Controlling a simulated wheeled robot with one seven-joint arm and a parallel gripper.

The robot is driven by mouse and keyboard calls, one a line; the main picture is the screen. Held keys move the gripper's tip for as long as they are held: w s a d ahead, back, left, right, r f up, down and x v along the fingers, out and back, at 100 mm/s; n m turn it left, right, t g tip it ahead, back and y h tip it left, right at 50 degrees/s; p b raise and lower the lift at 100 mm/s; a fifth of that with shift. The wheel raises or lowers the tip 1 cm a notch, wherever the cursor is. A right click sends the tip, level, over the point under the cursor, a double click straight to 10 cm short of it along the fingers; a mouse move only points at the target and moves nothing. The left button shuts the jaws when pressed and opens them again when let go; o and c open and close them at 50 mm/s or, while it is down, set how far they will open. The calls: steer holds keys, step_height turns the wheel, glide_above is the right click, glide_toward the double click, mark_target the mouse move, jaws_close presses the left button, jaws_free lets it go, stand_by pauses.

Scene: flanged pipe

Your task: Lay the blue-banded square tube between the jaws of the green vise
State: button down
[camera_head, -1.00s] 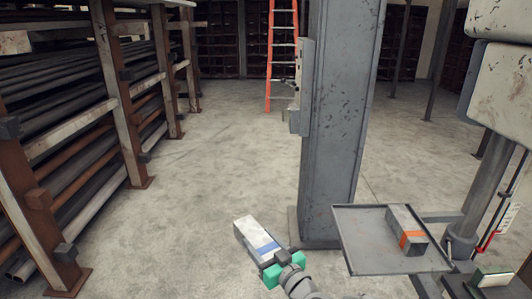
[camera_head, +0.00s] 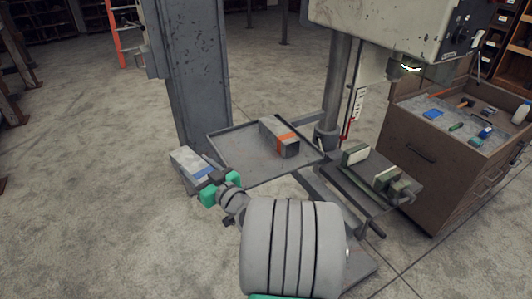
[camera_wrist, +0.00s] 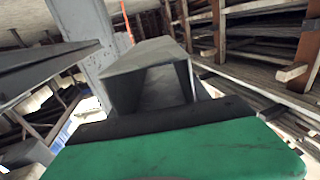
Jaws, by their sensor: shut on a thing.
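The blue-banded square tube (camera_head: 194,164) is in my gripper (camera_head: 219,183), left of the tray in the head view. My gripper is shut on its near end, by the blue band. In the wrist view the hollow grey tube (camera_wrist: 150,80) sticks out beyond the green gripper pad (camera_wrist: 180,152). The green vise (camera_head: 372,172) stands to the right, beyond the tray, with its pale-faced jaws apart and nothing seen between them.
A grey tray (camera_head: 235,150) holds an orange-banded square tube (camera_head: 279,138). A steel column (camera_head: 192,75) rises behind it. A drill press head (camera_head: 400,30) overhangs the vise. A brown cabinet (camera_head: 425,160) with small tools stands at right.

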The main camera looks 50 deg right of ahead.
steer(key=s+d+r+h, duration=0.1)
steer(key=d, duration=0.2)
steer(key=s+d+r+m+h+b, duration=0.1)
steer(key=d, duration=0.2)
steer(key=s+d+r+m+h+b, duration=0.1)
steer(key=d, duration=0.2)
steer(key=shift+s+d+h, duration=0.3)
steer(key=s+d+r+m+g+h+b, duration=0.2)
steer(key=s+d+r+m+h+b, duration=0.15)
steer(key=s+d+r, duration=0.6)
step_height(320, 180, up, 3)
steer(key=a+b, duration=0.1)
steer(key=a, duration=0.1)
steer(key=n+t+y+p, duration=0.1)
steer(key=n+y, duration=0.2)
glide_above(258, 153)
steer(key=shift+m+h, duration=0.25)
step_height(258, 153, down, 14)
steer(key=shift+r, duration=0.15)
step_height(258, 153, down, 3)
steer(key=shift+w+r, duration=0.1)
steer(key=shift+r, duration=0.05)
steer(key=shift+f, duration=0.2)
